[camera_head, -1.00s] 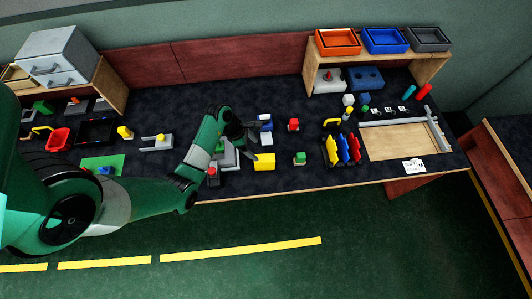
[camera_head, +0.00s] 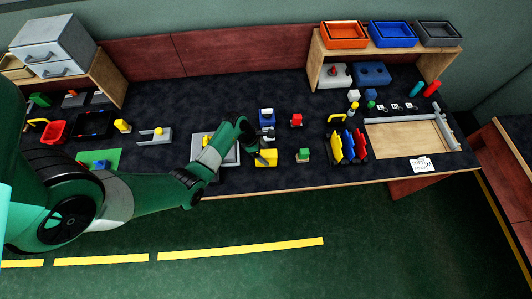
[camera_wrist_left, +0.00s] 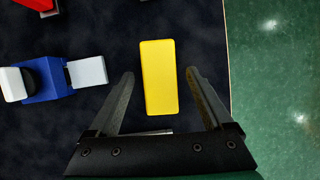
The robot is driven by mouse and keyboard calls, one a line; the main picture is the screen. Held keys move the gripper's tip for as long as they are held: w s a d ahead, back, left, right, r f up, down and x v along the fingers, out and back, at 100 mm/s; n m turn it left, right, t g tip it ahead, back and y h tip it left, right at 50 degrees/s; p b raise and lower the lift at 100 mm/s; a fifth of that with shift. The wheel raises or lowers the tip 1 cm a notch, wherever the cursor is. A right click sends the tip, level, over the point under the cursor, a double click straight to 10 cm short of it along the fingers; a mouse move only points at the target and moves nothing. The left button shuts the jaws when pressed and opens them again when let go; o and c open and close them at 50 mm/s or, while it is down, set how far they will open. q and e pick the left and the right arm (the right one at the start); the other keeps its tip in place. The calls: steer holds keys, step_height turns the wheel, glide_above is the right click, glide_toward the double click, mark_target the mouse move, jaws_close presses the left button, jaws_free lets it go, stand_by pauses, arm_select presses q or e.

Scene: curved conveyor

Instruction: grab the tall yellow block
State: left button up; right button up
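The tall yellow block (camera_head: 268,158) stands near the front edge of the dark table, right at my left gripper (camera_head: 259,149). In the left wrist view the yellow block (camera_wrist_left: 158,70) shows as an upright rectangle. The open fingers of my left gripper (camera_wrist_left: 160,76) lie on either side of its lower part, with a dark gap on both sides. I cannot tell how high the fingers are above the table. My right gripper is not in view.
A blue-and-white object (camera_wrist_left: 45,80) lies left of the gripper in the wrist view. A red block (camera_head: 296,120) and a green block (camera_head: 303,156) are to the right. The table's front edge is close.

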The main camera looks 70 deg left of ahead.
arm_select(q)
jaws_close()
stand_by(0.3)
steer(key=shift+r+p, duration=0.3)
steer(key=shift+r, duration=0.2)
step_height(320, 180, up, 3)
steer(key=shift+f+p, duration=0.1)
steer(key=shift+p, duration=0.7)
steer(key=s+d+r+p, duration=0.5)
steer(key=s+r, duration=0.4)
steer(key=s, duration=0.3)
steer(key=shift+s+d, duration=0.4)
steer(key=shift+d, duration=0.05)
